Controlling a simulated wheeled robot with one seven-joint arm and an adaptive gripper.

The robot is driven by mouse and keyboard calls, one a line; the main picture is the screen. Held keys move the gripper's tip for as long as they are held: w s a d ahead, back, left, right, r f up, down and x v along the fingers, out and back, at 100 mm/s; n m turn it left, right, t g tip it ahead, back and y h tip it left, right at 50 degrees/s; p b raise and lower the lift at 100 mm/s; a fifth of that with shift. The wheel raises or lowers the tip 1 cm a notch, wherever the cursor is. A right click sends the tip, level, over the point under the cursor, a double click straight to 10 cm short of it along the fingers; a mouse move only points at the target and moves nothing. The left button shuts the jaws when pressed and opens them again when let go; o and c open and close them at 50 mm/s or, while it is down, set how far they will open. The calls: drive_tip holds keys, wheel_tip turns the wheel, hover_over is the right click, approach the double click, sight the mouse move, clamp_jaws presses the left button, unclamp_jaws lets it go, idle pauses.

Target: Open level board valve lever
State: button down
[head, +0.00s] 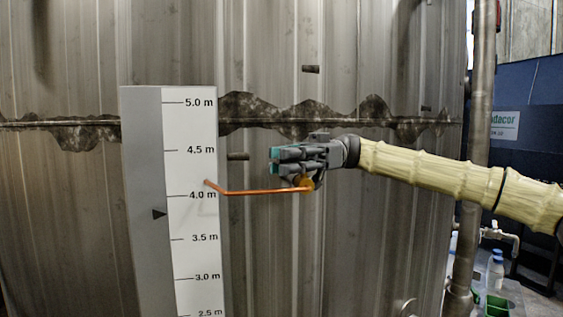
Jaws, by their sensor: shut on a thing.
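The level board (190,240) stands upright left of centre, with a white scale marked from about 2.5 m to 5.0 m. A black pointer (159,213) shows on its grey side, a little below the 4.0 m mark. The orange valve lever (255,192) runs almost level from near the 4.0 m mark to the right, with a rounded knob (305,184) at its right end. My gripper (283,163) reaches in from the right with its fingers pointing left, and is shut on the lever at the knob end. The fingers partly hide the knob.
A large ribbed metal tank (330,260) with a dark stained seam fills the background. A vertical pipe (482,90) runs on the right. Small bottles (495,268) and a green container (497,305) stand at the lower right. Space below my arm looks clear.

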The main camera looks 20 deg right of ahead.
drive_tip(key=c, duration=1.4)
unclamp_jaws()
drive_tip(key=shift+d, duration=0.1)
drive_tip(key=shift+v, duration=3.75)
